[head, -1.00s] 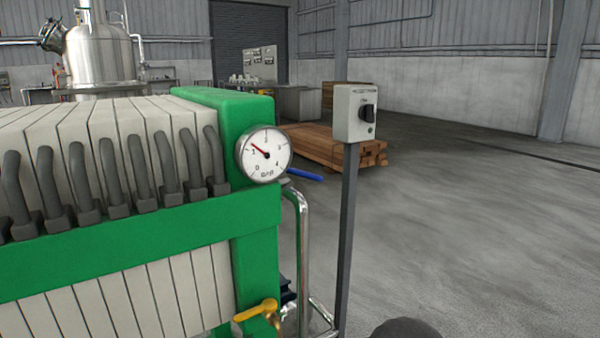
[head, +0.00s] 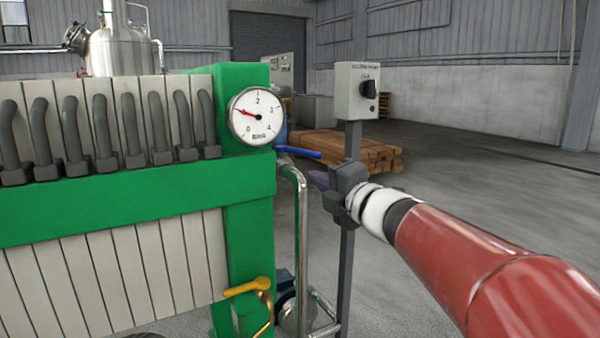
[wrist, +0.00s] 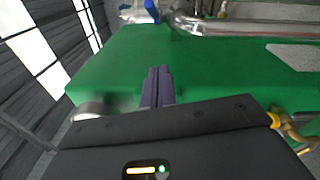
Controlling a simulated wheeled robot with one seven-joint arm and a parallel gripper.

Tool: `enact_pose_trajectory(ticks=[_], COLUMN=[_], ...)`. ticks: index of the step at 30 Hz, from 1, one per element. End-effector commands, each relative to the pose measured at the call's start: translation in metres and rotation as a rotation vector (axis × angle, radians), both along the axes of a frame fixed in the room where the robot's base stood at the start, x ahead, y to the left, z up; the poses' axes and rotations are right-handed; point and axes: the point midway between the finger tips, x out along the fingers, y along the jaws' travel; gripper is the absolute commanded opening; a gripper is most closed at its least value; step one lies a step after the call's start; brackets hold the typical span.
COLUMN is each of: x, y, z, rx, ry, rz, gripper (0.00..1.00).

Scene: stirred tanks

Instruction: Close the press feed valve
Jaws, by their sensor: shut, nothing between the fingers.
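A blue lever handle (head: 300,152) sits on top of the steel pipe beside the green filter press (head: 247,180), sticking out to the right. Its blue end shows at the top of the wrist view (wrist: 152,10). A yellow lever (head: 247,287) sits lower on the press's right side; it also shows at the right of the wrist view (wrist: 275,122). I cannot tell from labels which lever is the press feed valve. My gripper (head: 318,180) is just right of and below the blue handle in the head view, apart from it in the wrist view. Its fingers (wrist: 157,85) are shut and empty.
A pressure gauge (head: 257,116) on the press reads about 1. A grey switch box (head: 357,90) stands on a post behind my gripper. The bent steel pipe (head: 301,215) runs down beside the press. Stacked timber (head: 345,150) lies behind. The floor at right is open.

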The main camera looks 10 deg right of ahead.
Motion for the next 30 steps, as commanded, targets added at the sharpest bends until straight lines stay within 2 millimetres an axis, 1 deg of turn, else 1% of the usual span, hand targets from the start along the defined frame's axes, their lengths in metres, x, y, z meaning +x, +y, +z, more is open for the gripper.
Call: enact_pose_trajectory(ticks=[5,15,18,21,25,30], x=[0.024,0.091,0.1,0.106,0.11,0.111], y=[0.011,0.038,0.022,0.013,0.007,0.005], z=[0.0,0.004,0.009,0.012,0.013,0.013], rx=[0.002,0.004,0.004,0.005,0.004,0.005], ry=[0.003,0.003,0.002,0.001,0.001,0.002], rz=[0.003,0.001,-0.004,-0.004,-0.002,-0.002], gripper=[0.0,0.0,0.0,0.0,0.0,0.0])
